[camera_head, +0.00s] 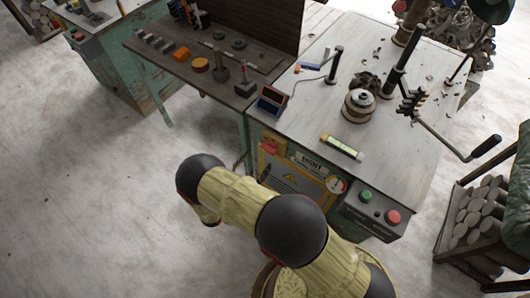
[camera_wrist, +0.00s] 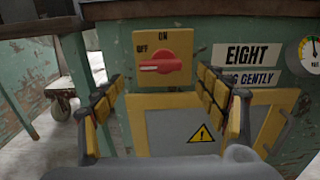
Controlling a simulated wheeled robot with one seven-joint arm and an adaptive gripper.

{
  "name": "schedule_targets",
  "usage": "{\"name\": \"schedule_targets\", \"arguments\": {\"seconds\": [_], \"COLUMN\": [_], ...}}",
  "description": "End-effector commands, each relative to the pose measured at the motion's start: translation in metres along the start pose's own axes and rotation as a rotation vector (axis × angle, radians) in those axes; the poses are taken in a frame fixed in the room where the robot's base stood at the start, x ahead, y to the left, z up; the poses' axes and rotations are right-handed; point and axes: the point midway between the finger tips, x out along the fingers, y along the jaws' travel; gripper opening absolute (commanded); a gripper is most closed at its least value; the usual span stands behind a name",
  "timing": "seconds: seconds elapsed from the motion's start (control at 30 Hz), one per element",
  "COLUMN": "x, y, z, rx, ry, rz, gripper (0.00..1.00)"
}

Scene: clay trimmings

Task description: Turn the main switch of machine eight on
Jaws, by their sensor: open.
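The main switch is a red rotary knob (camera_wrist: 165,64) on a yellow plate (camera_wrist: 179,38) marked OFF at upper left and ON at top. Its handle lies nearly level, with its pale-marked end at the left, on the OFF side. In the head view the knob (camera_head: 269,147) shows small on the front of machine eight (camera_head: 378,193), left of its EIGHT sign (camera_head: 314,157). My gripper (camera_wrist: 164,86) is open and empty, with one finger on each side of the knob and apart from it. In the head view my arm hides the gripper.
A yellow warning panel (camera_wrist: 170,136) lies below the switch. A gauge (camera_head: 337,185), a green button (camera_head: 366,196) and a red button (camera_head: 393,217) are to the right. A dark bench (camera_head: 150,58) stands left of the machine.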

Motion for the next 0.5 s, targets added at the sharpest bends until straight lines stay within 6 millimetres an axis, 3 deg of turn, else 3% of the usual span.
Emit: {"name": "schedule_targets", "arguments": {"seconds": [0.3,0.5], "x": [0.049,0.063], "y": [-0.001,-0.001], "z": [-0.002,-0.001], "rx": [0.002,0.001], "ry": [0.002,0.002], "rz": [-0.005,-0.003], "gripper": [0.73,0.73]}}
